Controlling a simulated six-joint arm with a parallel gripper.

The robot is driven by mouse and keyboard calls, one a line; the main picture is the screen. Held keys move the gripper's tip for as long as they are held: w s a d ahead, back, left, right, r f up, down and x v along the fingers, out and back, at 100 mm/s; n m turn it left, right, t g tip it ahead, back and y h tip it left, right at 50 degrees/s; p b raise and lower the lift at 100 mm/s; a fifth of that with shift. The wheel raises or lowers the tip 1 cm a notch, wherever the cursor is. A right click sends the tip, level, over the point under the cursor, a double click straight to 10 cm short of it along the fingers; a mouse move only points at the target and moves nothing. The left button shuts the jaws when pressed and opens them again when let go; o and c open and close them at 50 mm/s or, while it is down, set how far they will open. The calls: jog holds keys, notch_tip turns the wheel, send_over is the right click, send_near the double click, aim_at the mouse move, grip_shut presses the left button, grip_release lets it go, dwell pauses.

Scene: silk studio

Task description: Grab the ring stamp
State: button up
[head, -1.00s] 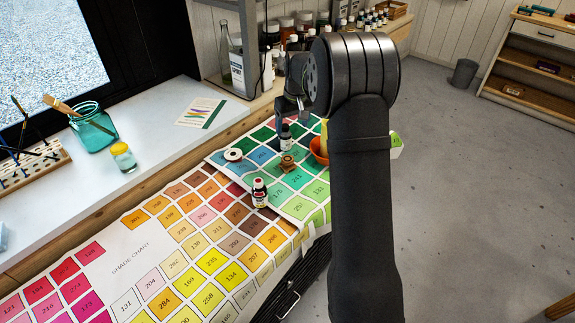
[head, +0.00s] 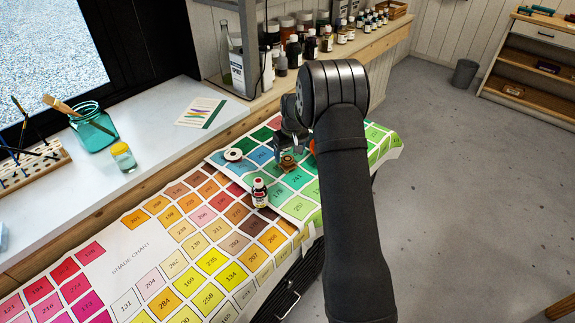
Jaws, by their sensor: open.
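A small brown wooden stamp (head: 288,165), which looks like the ring stamp, stands on the green part of the shade chart. Its top is partly behind my gripper. My gripper (head: 291,152) is open in the head view and points down just above or around the stamp. I cannot tell whether the fingers touch it.
A small bottle with a red and white label (head: 259,193) stands nearer on the shade chart (head: 110,262). A white spool (head: 233,155) lies left of the stamp. An orange bowl (head: 312,146) is mostly hidden behind my arm. Bottles line the back shelf.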

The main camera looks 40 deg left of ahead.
aim_at(287, 159)
jog(key=f, duration=0.4)
jog(key=shift+s+a, duration=0.1)
jog(key=shift+a, duration=0.3)
jog(key=shift+c, duration=0.2)
jog(key=c, duration=1)
jog(key=shift+c, duration=0.3)
jog(key=shift+r, duration=0.15)
